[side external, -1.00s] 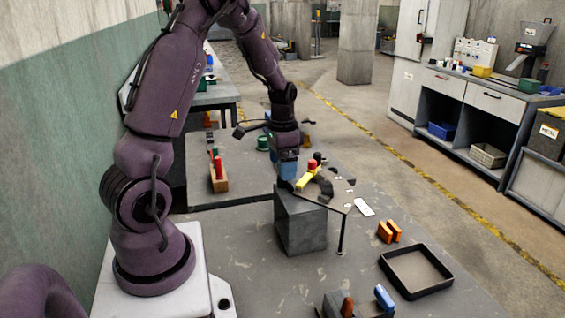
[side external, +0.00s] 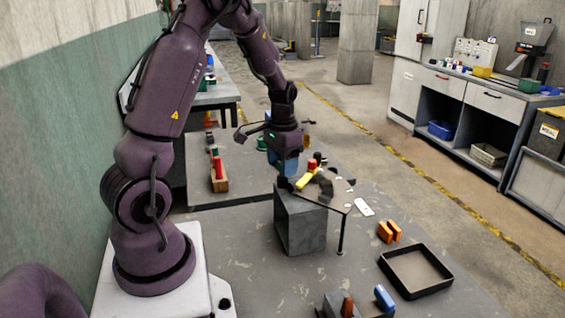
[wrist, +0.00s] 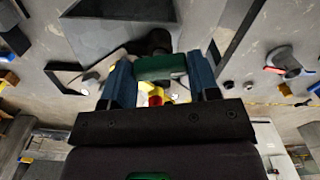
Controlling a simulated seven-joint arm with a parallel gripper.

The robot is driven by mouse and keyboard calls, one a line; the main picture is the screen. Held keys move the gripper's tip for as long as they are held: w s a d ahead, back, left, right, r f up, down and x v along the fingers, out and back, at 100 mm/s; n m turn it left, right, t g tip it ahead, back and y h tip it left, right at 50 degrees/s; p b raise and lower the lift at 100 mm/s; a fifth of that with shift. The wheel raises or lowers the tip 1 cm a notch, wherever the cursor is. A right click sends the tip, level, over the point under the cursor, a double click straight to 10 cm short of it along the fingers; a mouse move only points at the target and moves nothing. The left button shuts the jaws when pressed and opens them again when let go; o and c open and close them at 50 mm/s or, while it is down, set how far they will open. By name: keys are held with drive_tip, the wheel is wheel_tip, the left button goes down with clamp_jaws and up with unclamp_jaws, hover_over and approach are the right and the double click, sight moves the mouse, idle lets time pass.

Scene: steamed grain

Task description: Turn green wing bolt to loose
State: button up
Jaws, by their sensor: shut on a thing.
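The green wing bolt (wrist: 160,67) shows in the wrist view between my two blue fingers. My gripper (wrist: 160,76) is shut on its wing, one finger at each end. In the side view my gripper (side external: 287,168) points down over the near-left corner of the plate on the grey block (side external: 300,222). The green bolt is hidden behind the fingers there. A yellow part (side external: 305,180) and a red knob (side external: 312,164) sit right beside the fingers.
Dark rounded parts (side external: 325,184) stand on the plate close to my gripper. Orange blocks (side external: 384,232), a black-rimmed tray (side external: 415,271) and a white card (side external: 363,207) lie to the right. A wooden rack (side external: 219,180) with coloured pieces stands to the left.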

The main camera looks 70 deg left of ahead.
drive_tip(key=n, duration=1.1)
drive_tip(key=shift+n, duration=1.8)
drive_tip(key=o, duration=0.9)
drive_tip(key=shift+r, duration=0.1)
wheel_tip(320, 180, up, 13)
drive_tip(key=shift+f, duration=0.1)
